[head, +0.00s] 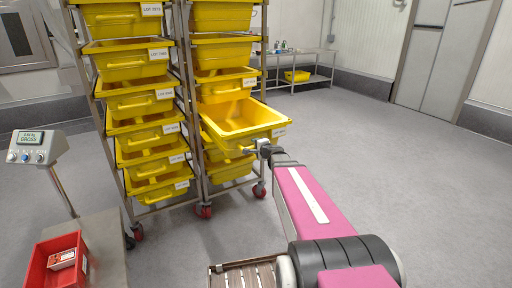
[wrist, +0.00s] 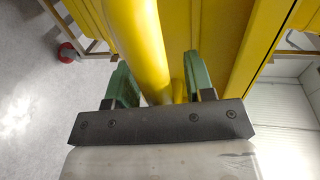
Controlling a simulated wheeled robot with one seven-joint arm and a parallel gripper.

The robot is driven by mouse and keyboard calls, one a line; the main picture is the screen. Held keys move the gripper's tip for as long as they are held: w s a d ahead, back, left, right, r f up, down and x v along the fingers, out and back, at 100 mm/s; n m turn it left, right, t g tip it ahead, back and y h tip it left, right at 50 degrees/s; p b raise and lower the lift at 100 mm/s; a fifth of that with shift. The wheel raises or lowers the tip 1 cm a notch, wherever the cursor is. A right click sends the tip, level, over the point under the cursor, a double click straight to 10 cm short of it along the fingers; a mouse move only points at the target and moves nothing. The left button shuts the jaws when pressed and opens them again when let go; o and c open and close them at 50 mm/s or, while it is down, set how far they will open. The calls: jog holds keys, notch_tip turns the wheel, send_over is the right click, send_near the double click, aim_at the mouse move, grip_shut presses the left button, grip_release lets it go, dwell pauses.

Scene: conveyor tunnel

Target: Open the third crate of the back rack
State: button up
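Two tall racks of yellow crates stand side by side in the head view; I cannot tell for sure which is the back rack. In the right rack (head: 185,72), one crate (head: 248,132) is slid well out toward me and its open top shows. The crates above and below it sit in the rack. My gripper (head: 258,149) is at the front of the slid-out crate. In the wrist view, its two green fingers (wrist: 160,85) stand apart on either side of a yellow handle bar (wrist: 143,45). A gap shows beside the bar; the fingertips are partly hidden.
The left rack (head: 101,115) holds several labelled yellow crates, all in. A red bin (head: 46,275) and a control box (head: 37,147) stand at the left. A metal table (head: 300,57) is at the back. The floor on the right (head: 430,170) is clear.

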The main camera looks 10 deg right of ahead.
jog(key=v, duration=1.1)
jog(key=shift+a, duration=0.1)
jog(key=s+a+f+n+g+y, duration=0.2)
jog(key=s+a+f+n+g, duration=0.55)
jog(key=a+f+n, duration=0.2)
jog(key=s+d+f+n+g+h, duration=0.2)
jog(key=s+f+n+g+h, duration=0.3)
jog(key=s, duration=0.5)
notch_tip(320, 180, down, 2)
jog(key=shift+d+f+g+h, duration=0.1)
jog(key=shift+d+g+h, duration=0.3)
jog(key=shift+g+h, duration=0.65)
